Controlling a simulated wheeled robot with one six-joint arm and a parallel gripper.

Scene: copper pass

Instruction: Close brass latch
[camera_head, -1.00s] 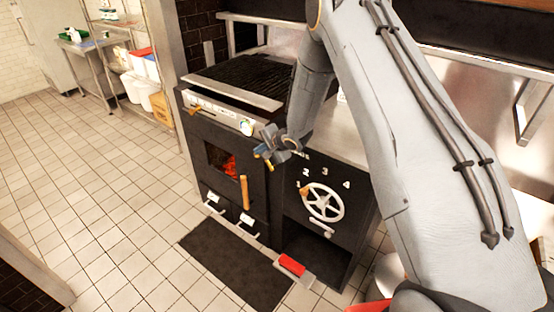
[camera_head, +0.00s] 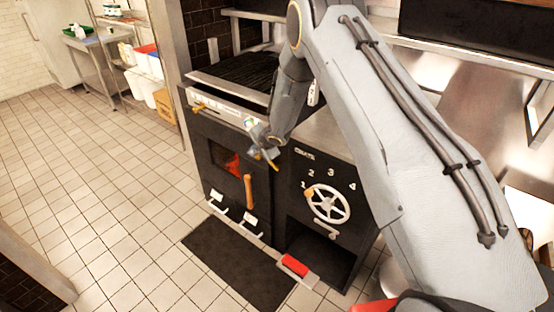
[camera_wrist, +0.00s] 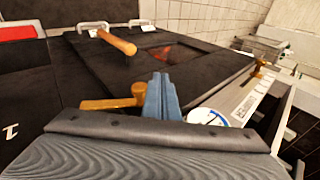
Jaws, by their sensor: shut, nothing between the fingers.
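A brass latch lever (camera_wrist: 112,103) lies beside my fingertips in the wrist view, on the dark oven front. In the head view a brass piece (camera_head: 273,160) shows just below my gripper, at the upper right of the oven door (camera_head: 226,165). My gripper (camera_head: 262,142) is at the oven front. In the wrist view its blue-grey fingers (camera_wrist: 162,98) are together and empty, close to the latch's pivot end. I cannot tell whether they touch it. How the latch meets the door is partly hidden by the gripper.
A wooden door handle (camera_head: 249,191) sticks out below. A second brass fitting (camera_head: 203,106) is on the front rail at left. A spoked handwheel (camera_head: 329,203) is at right, a red-handled piece (camera_head: 294,265) low down. The tiled floor at left is clear.

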